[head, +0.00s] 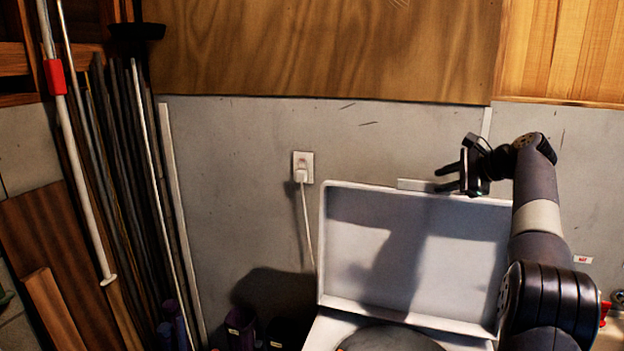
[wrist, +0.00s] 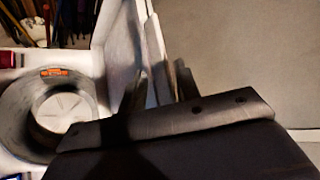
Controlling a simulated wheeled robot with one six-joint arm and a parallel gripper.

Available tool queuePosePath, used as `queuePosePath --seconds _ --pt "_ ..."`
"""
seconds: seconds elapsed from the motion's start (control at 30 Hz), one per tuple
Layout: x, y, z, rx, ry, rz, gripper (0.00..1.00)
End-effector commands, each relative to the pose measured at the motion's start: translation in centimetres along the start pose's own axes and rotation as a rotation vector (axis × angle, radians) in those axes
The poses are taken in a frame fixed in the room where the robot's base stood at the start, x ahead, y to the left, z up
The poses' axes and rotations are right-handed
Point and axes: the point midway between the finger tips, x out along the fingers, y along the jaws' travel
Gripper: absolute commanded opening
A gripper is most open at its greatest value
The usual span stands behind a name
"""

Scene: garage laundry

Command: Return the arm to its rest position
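My arm (head: 540,215) is raised at the right of the head view, bent at the top so that its end points left. My gripper (head: 445,178) is in front of the wall, near the top edge of the washer's raised white lid (head: 415,255). Whether the gripper touches the lid cannot be told.
The open top-loading washer (head: 325,330) stands below, its round drum (wrist: 62,110) showing in the wrist view. A wall outlet (head: 303,167) with a plugged cord is left of the lid. Poles and boards (head: 125,190) lean at the left. Dark containers (head: 240,325) stand beside the washer.

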Motion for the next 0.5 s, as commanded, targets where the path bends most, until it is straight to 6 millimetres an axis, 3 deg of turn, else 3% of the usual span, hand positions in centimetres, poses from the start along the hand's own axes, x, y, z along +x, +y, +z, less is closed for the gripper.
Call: queuePosePath --seconds 0.33,0.5 --pt "-7.3 0.0 0.0 -0.001 0.002 -0.003 0.31" --pt "-3.0 0.1 0.1 0.000 -0.004 0.003 0.31"
